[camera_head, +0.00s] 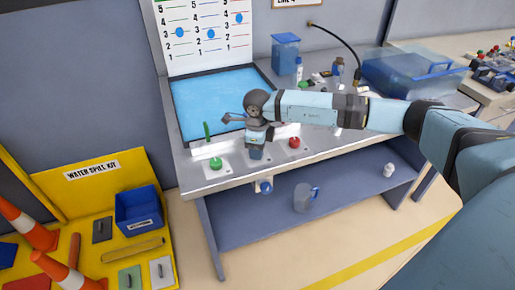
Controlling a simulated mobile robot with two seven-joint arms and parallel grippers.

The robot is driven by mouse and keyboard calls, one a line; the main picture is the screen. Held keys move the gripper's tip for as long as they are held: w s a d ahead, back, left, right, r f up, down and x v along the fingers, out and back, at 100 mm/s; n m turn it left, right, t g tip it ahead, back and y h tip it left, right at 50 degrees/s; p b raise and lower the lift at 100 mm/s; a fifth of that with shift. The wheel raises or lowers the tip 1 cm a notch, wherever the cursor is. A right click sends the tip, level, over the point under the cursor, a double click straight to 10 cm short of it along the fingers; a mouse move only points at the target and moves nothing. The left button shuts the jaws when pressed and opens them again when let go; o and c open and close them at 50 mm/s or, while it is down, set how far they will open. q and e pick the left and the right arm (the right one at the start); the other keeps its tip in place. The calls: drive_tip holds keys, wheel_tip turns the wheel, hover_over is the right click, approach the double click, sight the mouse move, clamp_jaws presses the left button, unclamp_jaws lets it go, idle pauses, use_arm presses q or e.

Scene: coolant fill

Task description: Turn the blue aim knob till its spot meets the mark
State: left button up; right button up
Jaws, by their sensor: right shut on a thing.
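My right gripper (257,151) points down at the middle control of a row on the front of the bench. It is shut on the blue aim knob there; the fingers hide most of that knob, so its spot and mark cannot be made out. A green knob (216,163) stands on a pale plate to the left. A red knob (294,142) stands on another plate to the right. My left gripper is out of view.
A light-blue panel (200,105) lies behind the controls, under a white chart (207,58) with blue dots. A blue container (286,53) and a clear blue bin (405,75) stand further back. A jug (304,198) rests on the lower shelf. A yellow spill-kit station (75,195) is at left.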

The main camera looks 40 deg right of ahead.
drive_tip(key=o, duration=0.9)
drive_tip(key=shift+r, duration=0.15)
wheel_tip(320, 180, up, 14)
drive_tip(key=shift+f, duration=0.2)
drive_tip(key=shift+a, duration=0.15)
